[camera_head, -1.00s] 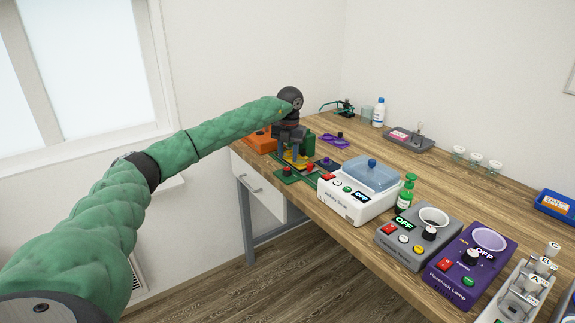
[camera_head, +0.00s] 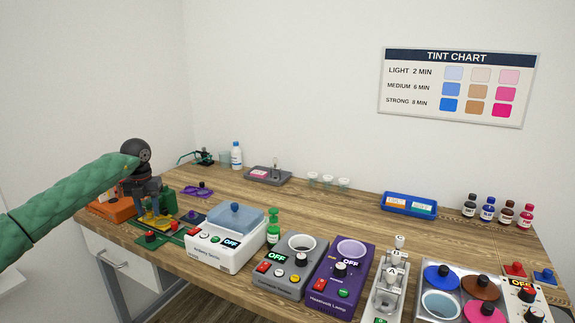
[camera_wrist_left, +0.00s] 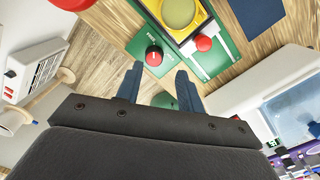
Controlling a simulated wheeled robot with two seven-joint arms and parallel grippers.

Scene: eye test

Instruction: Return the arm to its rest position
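My left arm (camera_head: 70,200) is green and comes in from the left in the head view. Its left gripper (camera_head: 149,208) points down over a green-based device with a yellow part (camera_head: 152,222) and red knobs. In the left wrist view, the two blue-grey fingers of the left gripper (camera_wrist_left: 159,72) stand apart with nothing held between them. The green base (camera_wrist_left: 150,50) with a red knob (camera_wrist_left: 154,56) shows beyond the fingertips. My right gripper is not in view.
An orange box (camera_head: 112,208) stands close to the left gripper. The table's back middle is mostly clear.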

